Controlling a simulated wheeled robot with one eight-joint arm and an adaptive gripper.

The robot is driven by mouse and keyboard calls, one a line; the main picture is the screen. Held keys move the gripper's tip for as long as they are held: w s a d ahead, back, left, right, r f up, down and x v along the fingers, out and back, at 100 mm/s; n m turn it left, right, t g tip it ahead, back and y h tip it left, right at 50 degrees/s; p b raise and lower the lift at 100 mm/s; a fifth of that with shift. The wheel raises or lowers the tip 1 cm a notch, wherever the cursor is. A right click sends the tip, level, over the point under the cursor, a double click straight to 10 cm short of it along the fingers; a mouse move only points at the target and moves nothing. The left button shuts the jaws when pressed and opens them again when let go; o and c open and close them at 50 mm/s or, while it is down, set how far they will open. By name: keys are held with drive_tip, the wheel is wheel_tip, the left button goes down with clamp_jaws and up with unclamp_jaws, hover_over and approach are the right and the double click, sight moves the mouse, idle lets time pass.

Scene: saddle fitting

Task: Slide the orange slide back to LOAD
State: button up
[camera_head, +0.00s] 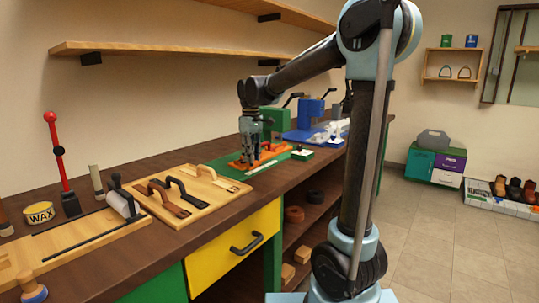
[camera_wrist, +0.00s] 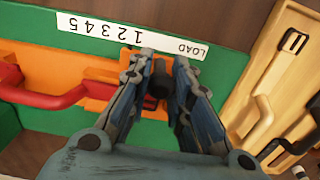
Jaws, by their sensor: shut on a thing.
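The orange slide (camera_wrist: 98,104) lies on a green base (camera_wrist: 232,68) on the bench; the slide also shows in the head view (camera_head: 268,156). A dark knob (camera_wrist: 158,84) stands at the slide's right part in the wrist view. My gripper (camera_wrist: 163,80) is shut on this knob, with one finger on each side. It points down over the slide in the head view (camera_head: 249,162). A white scale strip (camera_wrist: 130,33) runs beside the slide, with numbers and LOAD at its right end. The knob is between the numbers and LOAD. My fingers hide part of the slide.
A red handle (camera_wrist: 50,98) lies over the slide's left part. A wooden board (camera_head: 188,212) with strap-like handles lies close to the green base. Green and blue devices (camera_head: 311,110) stand behind. A red lever (camera_head: 57,150) rises at the left.

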drive_tip(key=shift+s+a, duration=0.85)
drive_tip(key=shift+s, duration=0.15)
drive_tip(key=shift+s+a, duration=0.8)
drive_tip(key=shift+s, duration=0.2)
drive_tip(key=shift+s+a, duration=0.85)
drive_tip(key=shift+s, duration=0.25)
drive_tip(key=shift+o, duration=1.3)
drive_tip(key=shift+s+a, duration=0.2)
drive_tip(key=shift+s, duration=0.05)
drive_tip(key=o, duration=0.6)
drive_tip(key=shift+d+r, duration=0.1)
drive_tip(key=shift+r, duration=2.95)
